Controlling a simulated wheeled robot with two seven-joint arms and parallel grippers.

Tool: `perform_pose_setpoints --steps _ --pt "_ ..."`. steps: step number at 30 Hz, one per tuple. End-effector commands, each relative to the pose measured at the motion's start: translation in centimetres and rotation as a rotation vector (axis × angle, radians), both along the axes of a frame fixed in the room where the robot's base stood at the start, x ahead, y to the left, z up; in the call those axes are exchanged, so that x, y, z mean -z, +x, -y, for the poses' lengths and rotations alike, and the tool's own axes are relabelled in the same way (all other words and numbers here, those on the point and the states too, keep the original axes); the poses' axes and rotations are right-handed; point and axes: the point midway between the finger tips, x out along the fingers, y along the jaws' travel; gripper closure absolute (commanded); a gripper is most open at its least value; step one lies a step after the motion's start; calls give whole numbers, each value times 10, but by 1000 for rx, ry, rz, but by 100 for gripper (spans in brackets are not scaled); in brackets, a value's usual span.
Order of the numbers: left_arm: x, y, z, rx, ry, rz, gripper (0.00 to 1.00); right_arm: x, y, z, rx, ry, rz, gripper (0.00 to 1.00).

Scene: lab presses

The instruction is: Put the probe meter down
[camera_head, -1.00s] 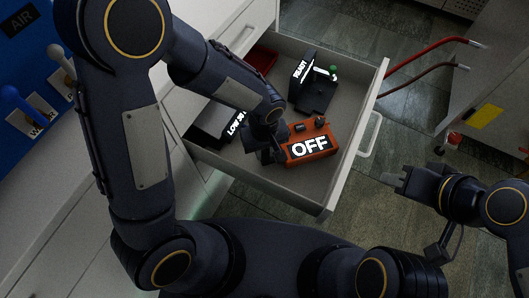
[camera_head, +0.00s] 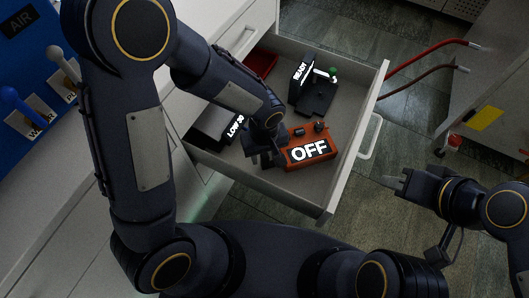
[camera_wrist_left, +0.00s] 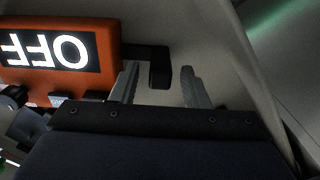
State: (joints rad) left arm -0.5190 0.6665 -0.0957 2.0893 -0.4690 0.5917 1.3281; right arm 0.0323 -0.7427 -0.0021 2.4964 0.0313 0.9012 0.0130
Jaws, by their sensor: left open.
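The probe meter is probably the orange box with a lit "OFF" display (camera_head: 309,161), since no name shows. It sits in the open drawer (camera_head: 327,190), towards its front. In the left wrist view the orange box (camera_wrist_left: 112,45) is at the upper left, with a black handle-like bar on its side. My left gripper (camera_head: 265,160) is low in the drawer at the box's left side. Its fingers (camera_wrist_left: 158,75) are open, one on each side of the black bar, with gaps visible. My right gripper (camera_head: 396,182) is outside the drawer to the right; its jaw gap is unclear.
A black device reading "READY" (camera_head: 314,97) stands at the drawer's back. A dark device reading "LOW" (camera_head: 211,127) is at the left, partly behind my arm. A red tray (camera_head: 262,64) is in the back left corner. Red hoses (camera_head: 425,55) hang at right.

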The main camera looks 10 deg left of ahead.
Motion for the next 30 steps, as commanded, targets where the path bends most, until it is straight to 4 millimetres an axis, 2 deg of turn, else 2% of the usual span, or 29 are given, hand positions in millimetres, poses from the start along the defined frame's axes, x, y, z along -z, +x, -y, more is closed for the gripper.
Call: perform_pose_setpoints --steps 9,15,20,26,30 --pt "-67 1 0 0 -3 5 58 -25 0 0 0 0 0 80" --pt "-103 1 0 0 -3 4 58 -36 0 0 0 0 0 80" --pt "-116 0 0 1 -1 2 58 -39 0 0 0 0 0 80" --pt "-119 0 0 1 -2 1 58 -39 0 0 0 0 0 80" --pt "-133 -2 -14 7 -40 15 58 -39 0 0 0 0 0 80"
